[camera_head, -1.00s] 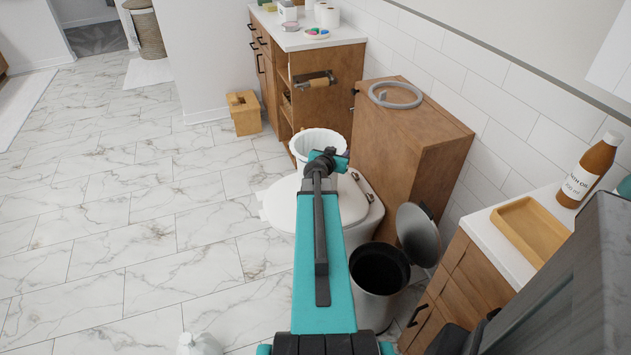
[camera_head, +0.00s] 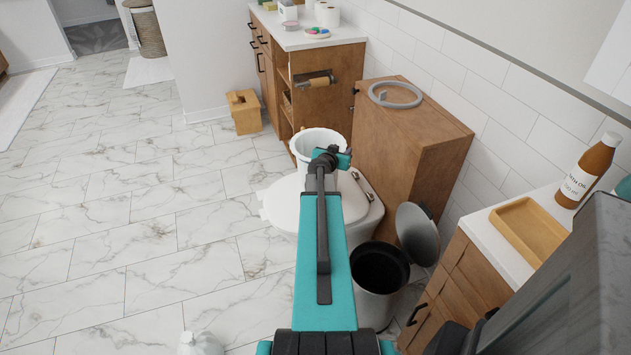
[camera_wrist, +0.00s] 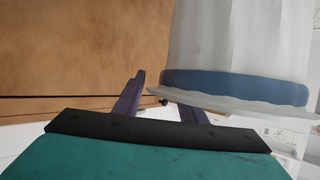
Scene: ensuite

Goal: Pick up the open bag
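The open bag (camera_head: 312,143) is white with a wide round mouth and stands on the closed lid of the white toilet (camera_head: 283,205). In the wrist view the bag (camera_wrist: 240,40) is pale and pleated, with a blue band near its flared rim. My gripper (camera_head: 346,156) is at the right side of the bag's mouth in the head view. In the wrist view its two dark purple fingers (camera_wrist: 158,97) are apart. The bag's rim covers the tip of the right finger, and the left finger is clear of the bag. I cannot tell whether they touch.
A wooden cabinet (camera_head: 400,130) with a grey ring (camera_head: 396,94) on top stands right of the toilet. An open-lidded bin (camera_head: 378,290) is in front of it. A counter with a wooden tray (camera_head: 530,232) and a bottle (camera_head: 588,172) is at the right. The floor at left is clear.

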